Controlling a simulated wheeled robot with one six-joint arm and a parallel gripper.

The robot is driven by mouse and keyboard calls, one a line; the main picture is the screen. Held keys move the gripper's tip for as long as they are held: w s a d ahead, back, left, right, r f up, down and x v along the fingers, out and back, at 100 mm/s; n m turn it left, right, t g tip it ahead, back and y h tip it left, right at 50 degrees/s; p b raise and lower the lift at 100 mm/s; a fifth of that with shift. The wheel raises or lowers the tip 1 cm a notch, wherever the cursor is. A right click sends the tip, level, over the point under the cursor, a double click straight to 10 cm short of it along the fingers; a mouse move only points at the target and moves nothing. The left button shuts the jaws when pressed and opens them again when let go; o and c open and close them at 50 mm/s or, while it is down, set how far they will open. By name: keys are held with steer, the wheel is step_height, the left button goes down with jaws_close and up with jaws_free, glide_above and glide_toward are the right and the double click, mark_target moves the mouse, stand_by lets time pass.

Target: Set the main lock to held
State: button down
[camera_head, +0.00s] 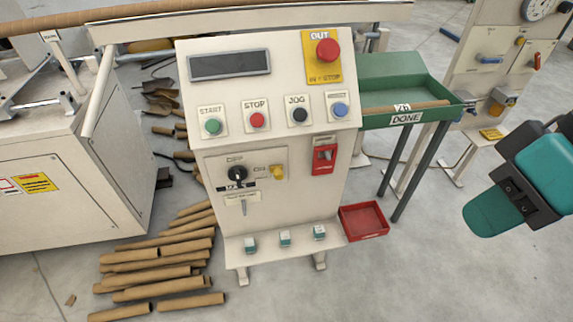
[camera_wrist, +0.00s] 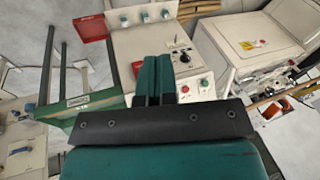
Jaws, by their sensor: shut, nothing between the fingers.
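The cream control console (camera_head: 220,140) stands in the middle of the head view. On its lower panel is a black rotary switch (camera_head: 237,174) with OFF and ON marks, its pointer downward as far as I can tell. A small yellow piece (camera_head: 278,172) sits right of it by the ON mark. I cannot tell for certain which part is the main lock. The wrist view shows the console turned around, with the black switch (camera_wrist: 183,57) right of my fingers. My gripper (camera_wrist: 153,62) is shut and empty, pointing toward the console and apart from it.
A red emergency button (camera_head: 327,50) on a yellow plate and a row of buttons top the console. A red switch (camera_head: 324,156) is at its right. A green DONE tray (camera_head: 405,88) and red bin (camera_head: 363,220) stand to the right. Cardboard tubes (camera_head: 165,270) lie at lower left.

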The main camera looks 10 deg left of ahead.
steer(key=w+a+f+m+t+y+b, duration=0.2)
steer(key=w+a+f+m+y+b, duration=0.1)
steer(key=w+f+b, duration=0.4)
steer(key=w+a+f+m+t+y+b, duration=0.2)
steer(key=w+a+f+m+y+b, duration=0.1)
steer(key=w+f+b, duration=0.4)
steer(key=w+a+f+m+t+y+b, duration=0.2)
steer(key=w+a+f+m+y+b, duration=0.1)
steer(key=w+f+b, duration=0.4)
steer(key=w+a+f+y, duration=0.1)
steer(key=w+a+f, duration=0.1)
steer(key=f, duration=0.3)
steer(key=shift+w+a+f+b, duration=0.25)
steer(key=shift+w+a+b, duration=0.1)
steer(key=shift+w, duration=0.4)
steer(key=shift+a, duration=0.1)
